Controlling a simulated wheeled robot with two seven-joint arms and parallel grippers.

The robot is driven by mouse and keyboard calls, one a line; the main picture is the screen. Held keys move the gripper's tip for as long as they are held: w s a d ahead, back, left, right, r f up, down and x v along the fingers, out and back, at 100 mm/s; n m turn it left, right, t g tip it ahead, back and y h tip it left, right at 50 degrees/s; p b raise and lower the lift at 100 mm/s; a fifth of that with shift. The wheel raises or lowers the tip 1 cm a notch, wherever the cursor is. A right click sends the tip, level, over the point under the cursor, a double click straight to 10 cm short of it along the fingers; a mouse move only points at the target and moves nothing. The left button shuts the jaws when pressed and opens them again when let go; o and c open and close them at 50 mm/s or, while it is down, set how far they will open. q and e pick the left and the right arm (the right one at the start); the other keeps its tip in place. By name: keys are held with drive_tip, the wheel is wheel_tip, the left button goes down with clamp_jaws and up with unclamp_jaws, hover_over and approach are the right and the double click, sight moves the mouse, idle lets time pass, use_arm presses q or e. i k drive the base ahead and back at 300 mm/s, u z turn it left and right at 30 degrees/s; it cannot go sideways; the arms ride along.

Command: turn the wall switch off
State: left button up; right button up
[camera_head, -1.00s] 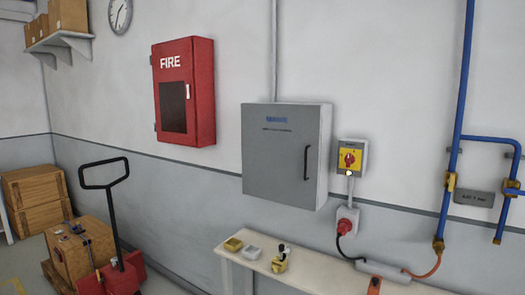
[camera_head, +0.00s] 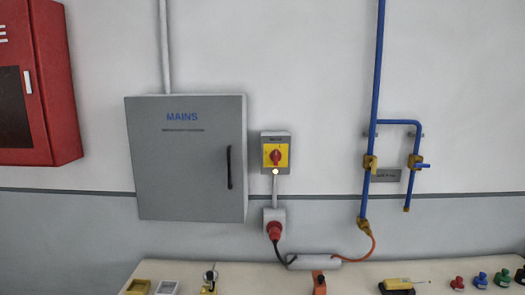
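The wall switch (camera_head: 276,155) is a grey box on the wall with a yellow plate and a red rotary knob, right of the grey mains cabinet. The knob's pointer looks roughly upright, but its exact setting is too small to read. A conduit runs down from the switch to a red plug in a grey socket (camera_head: 274,222). Neither of my grippers shows in the head view.
The grey mains cabinet (camera_head: 187,158) has a dark handle on its right side. Blue pipes (camera_head: 370,120) with brass valves stand to the right. A red fire cabinet (camera_head: 40,85) is at the left edge.

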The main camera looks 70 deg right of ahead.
sight(276, 156)
drive_tip(key=z, duration=0.8)
drive_tip(key=i, duration=0.85)
drive_tip(key=z, duration=1)
